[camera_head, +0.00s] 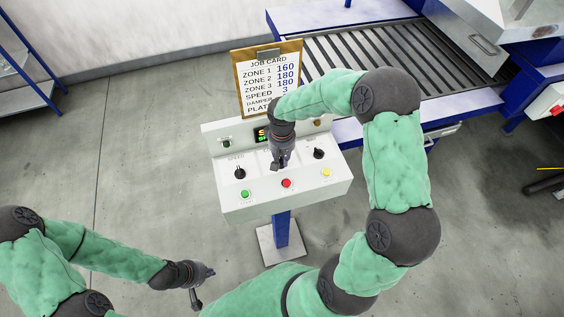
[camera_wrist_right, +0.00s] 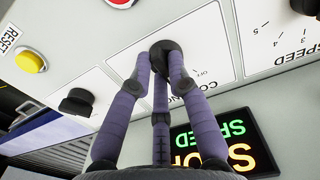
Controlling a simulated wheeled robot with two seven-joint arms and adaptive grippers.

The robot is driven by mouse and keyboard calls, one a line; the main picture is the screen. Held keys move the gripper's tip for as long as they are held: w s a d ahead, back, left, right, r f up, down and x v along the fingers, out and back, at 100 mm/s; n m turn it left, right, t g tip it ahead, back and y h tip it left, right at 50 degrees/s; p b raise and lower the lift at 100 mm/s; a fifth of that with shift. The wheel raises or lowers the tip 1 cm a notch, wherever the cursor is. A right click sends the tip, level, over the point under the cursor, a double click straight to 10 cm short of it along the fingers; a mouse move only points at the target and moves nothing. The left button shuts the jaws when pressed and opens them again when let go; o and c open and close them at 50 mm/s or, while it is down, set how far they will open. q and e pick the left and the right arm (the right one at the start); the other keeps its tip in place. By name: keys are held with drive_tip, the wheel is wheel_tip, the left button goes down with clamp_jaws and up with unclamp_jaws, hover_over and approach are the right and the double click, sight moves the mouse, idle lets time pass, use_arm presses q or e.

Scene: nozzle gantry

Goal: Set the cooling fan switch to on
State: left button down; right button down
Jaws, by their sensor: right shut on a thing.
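The control box (camera_head: 240,207) is white and stands on a blue post. In the right wrist view the black knob of the cooling fan switch (camera_wrist_right: 165,48) sits on a white plate with a partly covered label, where "COO" and "OFF" can be read. My right gripper (camera_head: 279,166) is at this knob, and the right wrist view shows its fingers (camera_wrist_right: 163,66) closed around it. The fingers hide part of the knob, so its pointing direction cannot be read. My left gripper (camera_head: 207,286) is away from the box at the lower left, its fingers spread and empty.
Beside the switch are the speed knob (camera_head: 239,174) and another black knob (camera_head: 318,153). Green (camera_head: 245,194), red (camera_head: 286,183) and yellow (camera_head: 326,173) buttons line the front. A job card (camera_head: 266,80) stands behind. A roller conveyor (camera_head: 375,60) lies beyond.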

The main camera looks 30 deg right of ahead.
sight(281, 161)
drive_tip(key=m+b, duration=0.2)
drive_tip(key=m, duration=0.1)
drive_tip(key=shift+a+f, duration=0.1)
drive_tip(key=shift+a+m+b, duration=0.1)
drive_tip(key=shift+m+b, duration=1)
drive_tip(key=shift+m, duration=0.6)
drive_tip(key=c, duration=1.2)
unclamp_jaws()
drive_tip(key=shift+r, duration=0.2)
wheel_tip(281, 161, up, 12)
drive_tip(key=shift+f, duration=0.1)
